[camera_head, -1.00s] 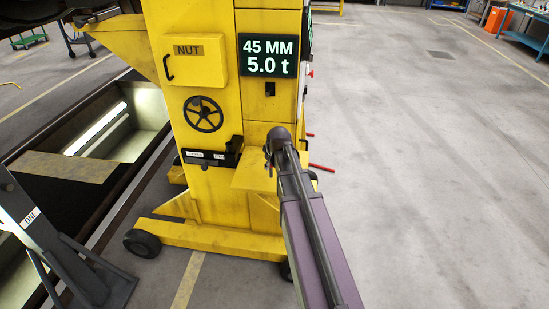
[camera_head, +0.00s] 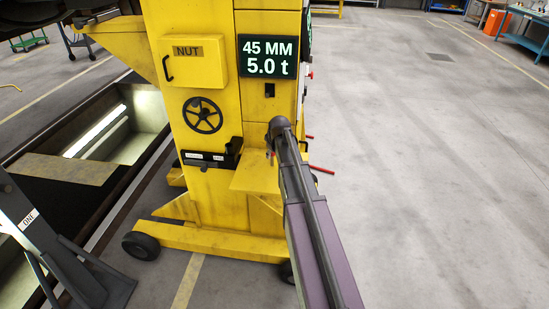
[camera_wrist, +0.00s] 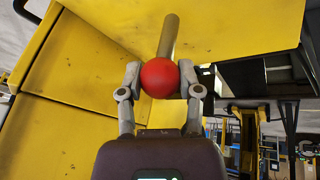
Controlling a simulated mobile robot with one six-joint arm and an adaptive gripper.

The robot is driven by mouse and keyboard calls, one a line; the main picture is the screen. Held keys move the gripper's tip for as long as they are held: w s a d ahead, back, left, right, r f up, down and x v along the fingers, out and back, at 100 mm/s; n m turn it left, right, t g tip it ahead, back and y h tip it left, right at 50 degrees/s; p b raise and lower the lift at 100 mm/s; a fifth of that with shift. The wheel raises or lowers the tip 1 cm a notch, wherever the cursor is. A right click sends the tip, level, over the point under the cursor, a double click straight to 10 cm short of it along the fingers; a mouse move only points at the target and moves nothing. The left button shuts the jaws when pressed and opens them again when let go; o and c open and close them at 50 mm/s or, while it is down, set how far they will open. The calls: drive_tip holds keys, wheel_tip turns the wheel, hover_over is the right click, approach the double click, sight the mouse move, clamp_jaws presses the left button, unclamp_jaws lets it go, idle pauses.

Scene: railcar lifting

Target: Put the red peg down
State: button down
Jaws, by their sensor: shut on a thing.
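In the wrist view, my gripper (camera_wrist: 159,80) is shut on the red peg (camera_wrist: 160,78). The peg shows a round red end between the two fingers and a metal-coloured shaft pointing up and away in the picture. The yellow lifting jack (camera_head: 205,110) fills much of the wrist view around the peg. In the head view, my arm reaches up to the jack's small yellow shelf (camera_head: 256,178). The gripper and peg are mostly hidden behind my arm there.
The jack carries a black handwheel (camera_head: 203,115), a NUT box (camera_head: 195,62) and a sign reading 45 MM 5.0 t (camera_head: 267,56). Red bars (camera_head: 321,170) stick out at its right. An open pit (camera_head: 75,165) lies at left. The floor at right is clear.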

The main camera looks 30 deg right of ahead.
drive_tip(key=shift+w+d, duration=0.25)
drive_tip(key=shift+w, duration=0.2)
drive_tip(key=shift+f+b, duration=0.35)
wheel_tip(320, 180, down, 3)
drive_tip(key=b, duration=0.3)
drive_tip(key=shift+f, duration=0.1)
drive_tip(key=shift+c, duration=1.4)
unclamp_jaws()
drive_tip(key=shift+r, duration=0.2)
drive_tip(key=p+v, duration=1.1)
drive_tip(key=v, duration=0.1)
drive_tip(key=shift+w, duration=0.1)
